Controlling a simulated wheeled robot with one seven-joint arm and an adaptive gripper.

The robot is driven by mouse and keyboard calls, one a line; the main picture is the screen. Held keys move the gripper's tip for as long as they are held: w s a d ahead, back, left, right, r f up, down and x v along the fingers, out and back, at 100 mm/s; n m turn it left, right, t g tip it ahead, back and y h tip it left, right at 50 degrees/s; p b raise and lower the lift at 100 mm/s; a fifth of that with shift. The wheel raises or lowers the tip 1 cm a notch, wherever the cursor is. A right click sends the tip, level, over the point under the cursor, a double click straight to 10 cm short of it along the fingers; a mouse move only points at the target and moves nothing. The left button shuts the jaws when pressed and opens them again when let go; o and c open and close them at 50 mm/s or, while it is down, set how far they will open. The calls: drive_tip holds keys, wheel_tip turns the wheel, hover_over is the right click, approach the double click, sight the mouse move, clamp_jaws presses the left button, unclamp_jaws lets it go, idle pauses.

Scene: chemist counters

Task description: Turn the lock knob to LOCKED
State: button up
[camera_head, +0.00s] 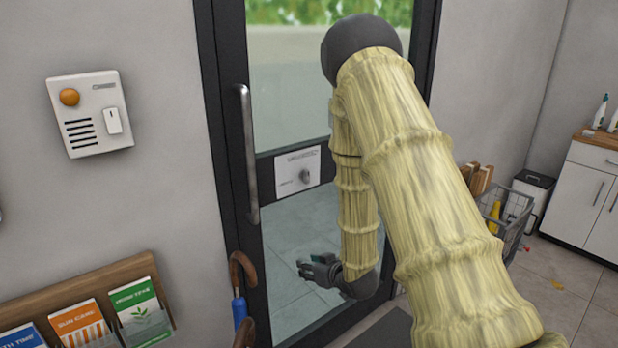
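The lock knob (305,176) is a small grey knob on a white plate (287,168), fixed to the dark crossbar of the glass door. The plate has small dark lettering, too small to read. Which way the knob points is not clear. My gripper (303,268) hangs in front of the lower glass pane, below the knob and apart from it, with its fingers toward the left. The fingers are small and dark; whether they are open or shut cannot be made out. My arm covers the right part of the door.
A vertical metal door handle (248,155) is left of the plate. An umbrella (239,308) hangs at the lower left beside a leaflet rack (85,283). A wall panel (90,113) is at upper left. A basket (510,215) and a white cabinet (590,195) stand right.

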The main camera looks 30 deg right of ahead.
drive_tip(key=w+d+r+t, duration=0.1)
drive_tip(key=w+d+r, duration=0.1)
drive_tip(key=r, duration=0.3)
drive_tip(key=w+d+r+t, duration=0.2)
drive_tip(key=d+r, duration=0.1)
drive_tip(key=r, duration=0.1)
drive_tip(key=n+t+y+b, duration=0.1)
drive_tip(key=t, duration=0.2)
approach(309, 173)
drive_tip(key=w, duration=0.6)
drive_tip(key=w+p, duration=0.1)
drive_tip(key=w, duration=0.2)
drive_tip(key=shift+w+a+r, duration=0.2)
drive_tip(key=shift+w+a, duration=0.1)
drive_tip(key=shift+a, duration=0.05)
clamp_jaws()
